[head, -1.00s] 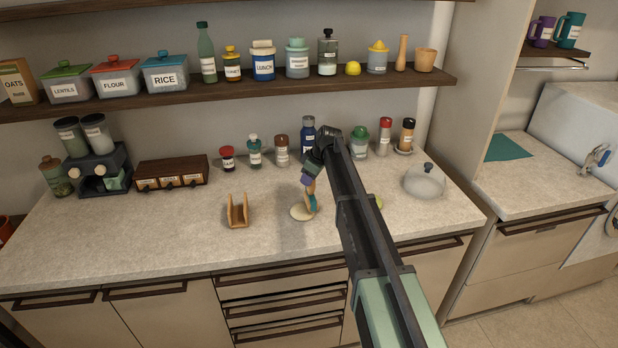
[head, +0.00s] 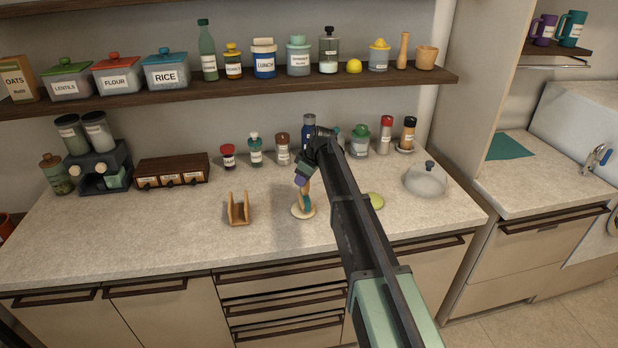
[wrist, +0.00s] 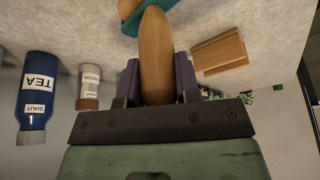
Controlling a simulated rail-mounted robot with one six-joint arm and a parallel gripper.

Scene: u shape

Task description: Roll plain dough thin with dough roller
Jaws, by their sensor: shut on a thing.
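The pale round dough (head: 297,213) lies flat on the counter, partly hidden by the roller. My gripper (head: 303,183) is just above it, with its purple fingers shut on the wooden handle of the dough roller (head: 306,199). In the wrist view the handle of the roller (wrist: 156,55) sits between the fingers of my gripper (wrist: 158,82), with a teal part at its far end. The roller's lower end is over the dough in the head view. I cannot tell whether it presses on it.
A wooden holder (head: 238,210) stands left of the dough. A light green disc (head: 375,201) and a glass dome (head: 426,179) are to the right. Several jars and a blue tea bottle (wrist: 38,90) line the wall behind. The front left counter (head: 120,240) is clear.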

